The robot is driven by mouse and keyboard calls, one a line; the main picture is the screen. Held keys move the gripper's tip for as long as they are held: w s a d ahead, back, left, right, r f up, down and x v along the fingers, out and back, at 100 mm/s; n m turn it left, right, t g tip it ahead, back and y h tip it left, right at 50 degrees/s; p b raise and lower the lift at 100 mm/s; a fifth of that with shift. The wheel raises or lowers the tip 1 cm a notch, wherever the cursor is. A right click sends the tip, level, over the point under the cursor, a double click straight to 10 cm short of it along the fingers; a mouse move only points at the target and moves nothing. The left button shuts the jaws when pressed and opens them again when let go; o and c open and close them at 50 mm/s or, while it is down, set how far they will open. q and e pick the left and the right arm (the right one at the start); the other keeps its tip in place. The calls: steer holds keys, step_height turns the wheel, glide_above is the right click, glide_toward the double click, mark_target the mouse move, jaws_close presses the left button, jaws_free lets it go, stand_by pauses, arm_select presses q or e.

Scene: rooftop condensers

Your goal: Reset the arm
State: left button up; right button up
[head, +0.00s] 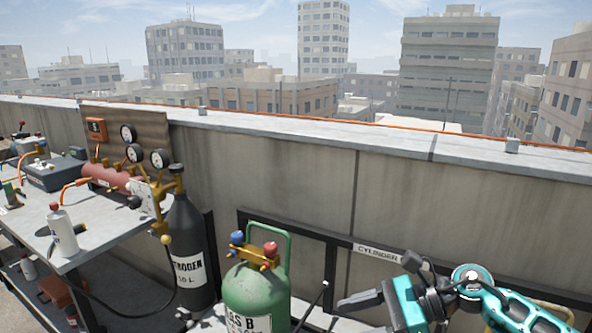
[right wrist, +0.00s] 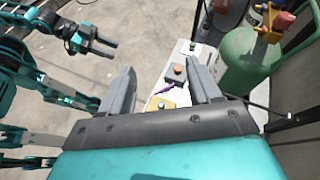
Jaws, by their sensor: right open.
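My right gripper (head: 352,302) is at the lower right of the head view, in front of the parapet wall and right of the green cylinder (head: 255,296). In the right wrist view, the right gripper (right wrist: 161,63) has its two grey fingers wide apart with nothing held between them. My left gripper (right wrist: 105,46) shows at the upper left of the right wrist view, over bare floor. Its fingers look apart and empty. The left arm is outside the head view.
A dark nitrogen cylinder (head: 188,240) stands beside a workbench (head: 100,232) with gauges and a white bottle (head: 62,229). A black rail labelled CYLINDER (head: 378,252) runs along the wall. Below my right gripper, a pale surface holds a yellow box (right wrist: 160,103). Open floor (right wrist: 130,20) lies left of it.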

steer(key=s+a+m+t+y, duration=0.15)
steer(key=m+t, duration=0.25)
steer(key=m, duration=0.4)
steer(key=a+m+t+y, duration=0.3)
steer(key=m+t, duration=0.1)
steer(key=m, duration=0.5)
steer(key=s+d+f+m+h, duration=0.3)
steer(key=s+f+m+h, duration=0.2)
steer(key=m, duration=0.6)
steer(key=s+d+f+m+t+h, duration=0.1)
steer(key=s+d+f+m+h, duration=0.3)
steer(key=f+m, duration=0.5)
steer(key=s+d+f+m+h, duration=0.4)
steer(key=s+f+m+h, duration=0.2)
steer(key=m, duration=0.9)
steer(key=shift+d+f+t+h, duration=0.25)
steer(key=shift+f+t+h, duration=0.15)
steer(key=shift+h, duration=0.05)
